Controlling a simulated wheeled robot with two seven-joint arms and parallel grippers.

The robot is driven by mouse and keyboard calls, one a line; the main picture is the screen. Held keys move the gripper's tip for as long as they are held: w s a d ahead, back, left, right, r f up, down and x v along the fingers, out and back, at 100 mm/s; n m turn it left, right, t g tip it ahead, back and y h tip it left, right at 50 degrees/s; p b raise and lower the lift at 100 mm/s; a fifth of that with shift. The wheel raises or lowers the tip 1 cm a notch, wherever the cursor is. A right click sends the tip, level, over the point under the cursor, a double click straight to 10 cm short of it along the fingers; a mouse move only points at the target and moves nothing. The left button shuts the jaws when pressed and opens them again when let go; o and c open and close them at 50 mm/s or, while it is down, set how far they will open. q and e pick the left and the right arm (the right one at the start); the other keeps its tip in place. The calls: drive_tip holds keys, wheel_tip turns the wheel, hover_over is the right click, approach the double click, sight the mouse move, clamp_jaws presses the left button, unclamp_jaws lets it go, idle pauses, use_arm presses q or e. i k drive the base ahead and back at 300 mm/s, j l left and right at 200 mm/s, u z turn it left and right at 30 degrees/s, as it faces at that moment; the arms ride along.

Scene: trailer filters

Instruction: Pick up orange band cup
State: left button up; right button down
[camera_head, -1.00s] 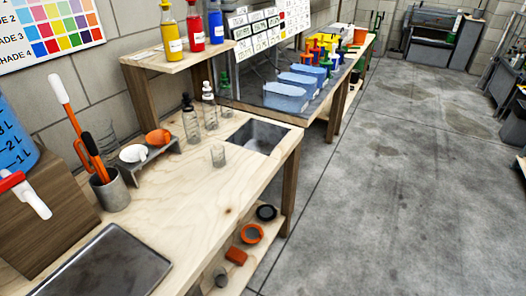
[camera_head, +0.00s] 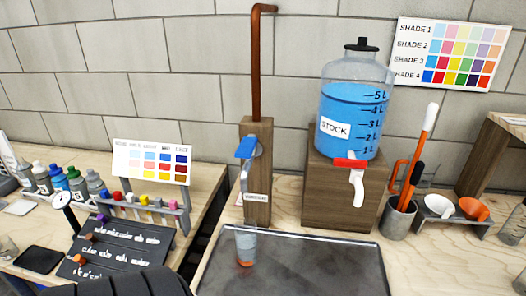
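A small clear cup with an orange band at its base (camera_head: 246,246) stands on the dark metal tray (camera_head: 310,272). It is below the blue-handled tap on the wooden post (camera_head: 258,175). No gripper fingers show in the head view. A black ribbed part at the bottom left looks like part of my own arm, but I cannot be sure.
A blue stock water jug (camera_head: 352,110) with a red-and-white tap stands on a wooden block right of the cup. A metal holder with brushes (camera_head: 397,217) and a rack with white and orange bowls (camera_head: 455,215) are at right. A dark board with pegs (camera_head: 120,245) and bottles are at left.

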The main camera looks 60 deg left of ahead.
sight(245, 230)
drive_tip(key=u, duration=1.95)
drive_tip(key=j+z, duration=0.75)
